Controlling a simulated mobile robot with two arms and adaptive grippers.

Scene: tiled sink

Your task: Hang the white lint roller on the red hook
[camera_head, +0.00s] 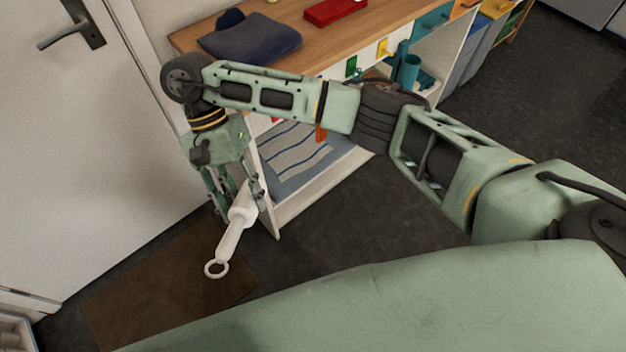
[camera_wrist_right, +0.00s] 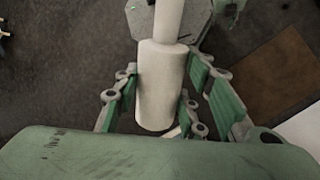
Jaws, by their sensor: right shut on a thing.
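The white lint roller (camera_head: 229,240) hangs down at a tilt from my right gripper (camera_head: 237,193), with its ring end lowest. In the right wrist view the roller (camera_wrist_right: 160,88) lies between the fingers of the same gripper (camera_wrist_right: 161,98), which is shut on it. A small red piece (camera_head: 274,119) shows at the left end of the shelf unit's front, just below my right forearm. It may be the red hook, but the arm hides most of that area and I cannot tell its shape. The roller is apart from it, lower and to the left. My left gripper is not in view.
The wooden-topped shelf unit (camera_head: 290,43) carries folded dark-blue cloth (camera_head: 250,38) and a red box (camera_head: 335,11). Green (camera_head: 351,66) and yellow (camera_head: 383,47) hooks are on its front. A white door (camera_head: 90,140) stands left. A brown mat (camera_head: 150,290) lies on open floor.

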